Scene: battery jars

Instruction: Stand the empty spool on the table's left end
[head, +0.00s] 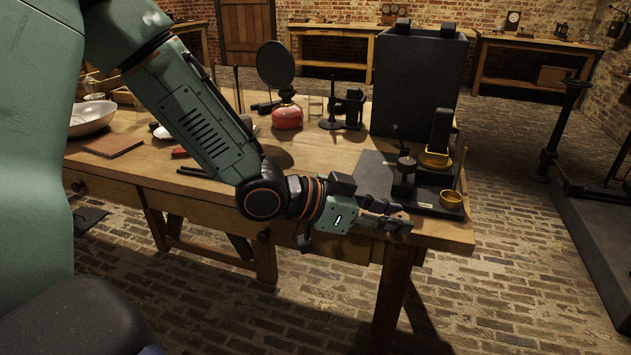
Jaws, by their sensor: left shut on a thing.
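My left gripper (388,222) is at the table's front edge near the right corner, in front of the black base. Its fingers are shut on a small dark thing, mostly hidden by the fingers, so I cannot tell whether it is the empty spool. I cannot make out the spool for sure anywhere else. The wooden table (330,155) runs across the view. Its left end is partly hidden behind my left arm. My right gripper is not in view.
The left end holds a pale bowl (92,119) and a flat brown board (113,145). A red canister (287,116) and a black stand (344,110) are mid-table. A tall black panel (418,85), a black base (375,172) and a brass cup (451,199) occupy the right end.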

